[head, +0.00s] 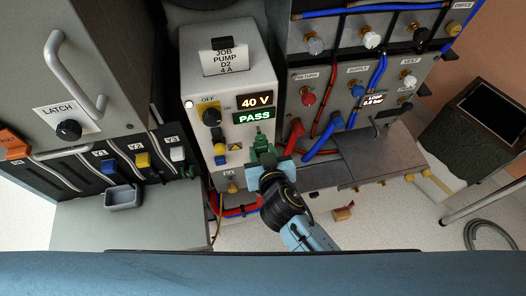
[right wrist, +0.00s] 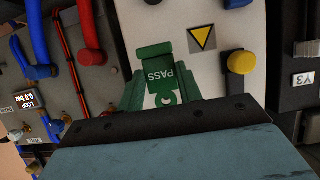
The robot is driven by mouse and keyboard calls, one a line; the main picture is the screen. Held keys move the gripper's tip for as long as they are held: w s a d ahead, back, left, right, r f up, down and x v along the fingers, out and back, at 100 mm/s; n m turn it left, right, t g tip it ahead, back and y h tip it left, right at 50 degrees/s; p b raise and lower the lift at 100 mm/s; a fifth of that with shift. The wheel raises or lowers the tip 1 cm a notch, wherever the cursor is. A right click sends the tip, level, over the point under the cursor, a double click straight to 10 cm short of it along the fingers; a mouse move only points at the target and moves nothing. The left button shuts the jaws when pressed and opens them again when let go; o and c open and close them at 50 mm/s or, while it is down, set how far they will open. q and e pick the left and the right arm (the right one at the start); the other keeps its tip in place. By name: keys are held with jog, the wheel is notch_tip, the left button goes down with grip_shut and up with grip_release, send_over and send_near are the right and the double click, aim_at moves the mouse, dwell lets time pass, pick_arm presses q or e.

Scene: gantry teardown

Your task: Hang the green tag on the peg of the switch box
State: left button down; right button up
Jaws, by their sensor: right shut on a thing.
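The switch box (head: 198,115) is the pale upright box at the centre of the head view, with "40 V" and "PASS" lit on its front. My right gripper (head: 262,152) is in front of its lower right front. It is shut on the green tag (right wrist: 158,74), which has "PASS" on it, upside down in the right wrist view, and a hole near the gripper. The tag is in front of the box's face; I cannot tell whether it touches. I cannot clearly pick out the peg. My left gripper is not in view.
A yellow knob (right wrist: 242,62) and a yellow warning triangle (right wrist: 202,38) are beside the tag. A panel with red and blue hoses (head: 325,145) stands to the right. The latch cabinet (head: 60,85) and a small grey tray (head: 123,196) are at left.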

jog(key=shift+w+a, duration=0.15)
jog(key=shift+w, duration=0.75)
dwell(0.3)
jog(key=shift+w+a+b, duration=0.1)
jog(key=shift+w+b, duration=0.2)
jog(key=shift+w, duration=0.1)
jog(key=o, duration=1.1)
jog(key=shift+o, duration=0.2)
jog(key=f+v, duration=0.1)
jog(key=v, duration=1.6)
jog(key=shift+s+f, duration=0.2)
jog(key=shift+s, duration=0.1)
